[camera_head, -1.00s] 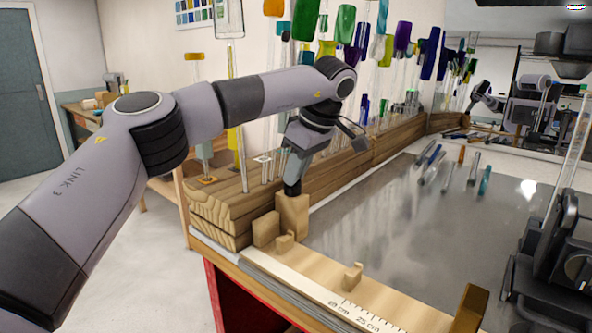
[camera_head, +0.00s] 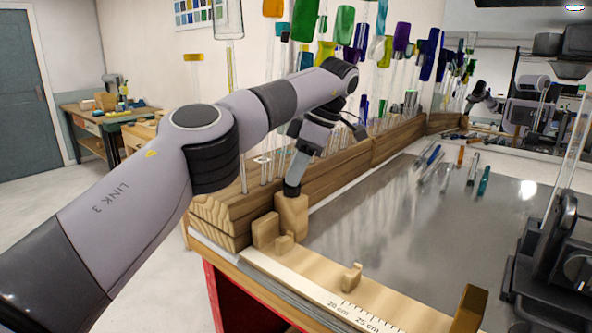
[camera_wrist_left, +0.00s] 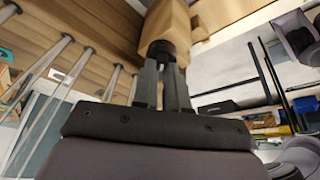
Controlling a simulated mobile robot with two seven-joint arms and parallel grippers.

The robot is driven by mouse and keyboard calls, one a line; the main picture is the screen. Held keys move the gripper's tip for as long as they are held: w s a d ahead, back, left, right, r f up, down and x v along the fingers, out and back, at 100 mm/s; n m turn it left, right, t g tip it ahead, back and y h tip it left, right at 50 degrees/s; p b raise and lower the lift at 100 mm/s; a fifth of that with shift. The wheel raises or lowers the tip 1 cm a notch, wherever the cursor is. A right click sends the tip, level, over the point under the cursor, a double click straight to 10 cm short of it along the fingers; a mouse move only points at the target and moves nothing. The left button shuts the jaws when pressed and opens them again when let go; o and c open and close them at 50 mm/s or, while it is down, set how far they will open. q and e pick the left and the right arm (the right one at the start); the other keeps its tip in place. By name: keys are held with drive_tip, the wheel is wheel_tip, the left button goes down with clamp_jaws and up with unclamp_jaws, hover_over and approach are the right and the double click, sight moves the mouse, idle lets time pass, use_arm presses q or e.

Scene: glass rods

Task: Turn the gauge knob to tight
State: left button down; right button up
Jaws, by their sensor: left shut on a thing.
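The gauge is a wooden fixture with an upright block (camera_head: 292,216) at the front-left corner of the grey worktop. Its dark, round knob (camera_wrist_left: 161,48) shows at the block in the left wrist view. My left gripper (camera_head: 292,190) reaches down to the block, and its tips are shut on the knob. In the left wrist view the two fingers (camera_wrist_left: 161,75) meet the knob, with a narrow gap between them farther back. The fingers hide part of the knob, and no tight mark is readable. My right gripper is out of view.
A wooden rack (camera_head: 340,165) with several upright glass rods runs close behind the gripper. A printed ruler (camera_head: 350,308) and a small wooden stop (camera_head: 352,277) lie along the front edge. Several tools lie at the back, a black machine (camera_head: 560,250) stands right, and the middle worktop (camera_head: 410,230) is clear.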

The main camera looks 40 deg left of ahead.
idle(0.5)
use_arm(q)
drive_tip(key=c, duration=1.2)
unclamp_jaws()
drive_tip(key=shift+o, duration=0.2)
